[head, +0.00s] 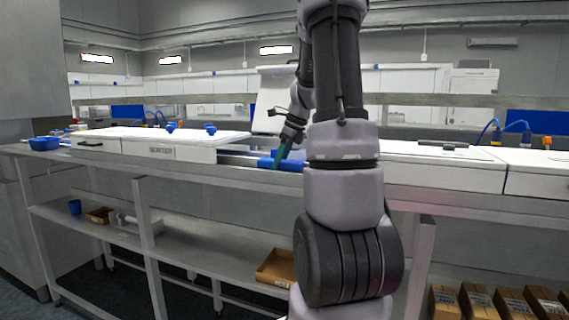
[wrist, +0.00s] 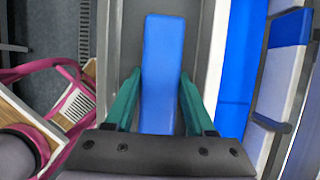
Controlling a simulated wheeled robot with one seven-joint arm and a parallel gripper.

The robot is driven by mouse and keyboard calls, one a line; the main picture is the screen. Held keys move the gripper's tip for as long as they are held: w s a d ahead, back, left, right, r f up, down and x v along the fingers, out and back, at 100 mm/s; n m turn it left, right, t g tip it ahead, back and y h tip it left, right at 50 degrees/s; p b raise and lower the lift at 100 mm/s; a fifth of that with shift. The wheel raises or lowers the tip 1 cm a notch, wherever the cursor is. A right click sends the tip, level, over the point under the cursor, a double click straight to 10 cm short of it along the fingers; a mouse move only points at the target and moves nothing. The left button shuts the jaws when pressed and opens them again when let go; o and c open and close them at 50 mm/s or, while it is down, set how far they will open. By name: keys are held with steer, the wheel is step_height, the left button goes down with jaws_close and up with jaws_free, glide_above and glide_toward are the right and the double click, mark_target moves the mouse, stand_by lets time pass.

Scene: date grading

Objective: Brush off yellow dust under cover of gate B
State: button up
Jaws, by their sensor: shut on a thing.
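My gripper (wrist: 158,75) has green fingers and is shut on a long blue block-like thing (wrist: 161,60), with one finger at each side. Whether this is a brush cannot be told; no bristles show. In the head view my gripper (head: 281,156) points down at the open section of the white sorter (head: 180,152), beside a blue part (head: 262,163). A white cover (head: 273,92) stands raised behind that section. In the wrist view a grey channel (wrist: 205,60) lies under the blue thing. I make out no yellow dust and no gate lettering.
White closed housings (head: 440,165) stand right of the opening. A blue bowl (head: 45,143) is at the bench's left end. The lower shelf (head: 190,235) holds a brown tray (head: 277,268). Pink tubing (wrist: 75,95) shows at left in the wrist view.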

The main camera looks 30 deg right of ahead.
mark_target(261, 159)
steer(key=shift+w+a+f, duration=0.1)
steer(key=shift+w+a, duration=0.6)
steer(key=shift+w, duration=0.05)
steer(key=shift+w+a+r, duration=0.1)
steer(key=shift+w+a, duration=0.6)
steer(key=shift+w, duration=0.25)
steer(key=shift+w+a+r, duration=0.1)
steer(key=shift+w+a, duration=0.6)
steer(key=shift+w, duration=0.25)
step_height(261, 159, up, 12)
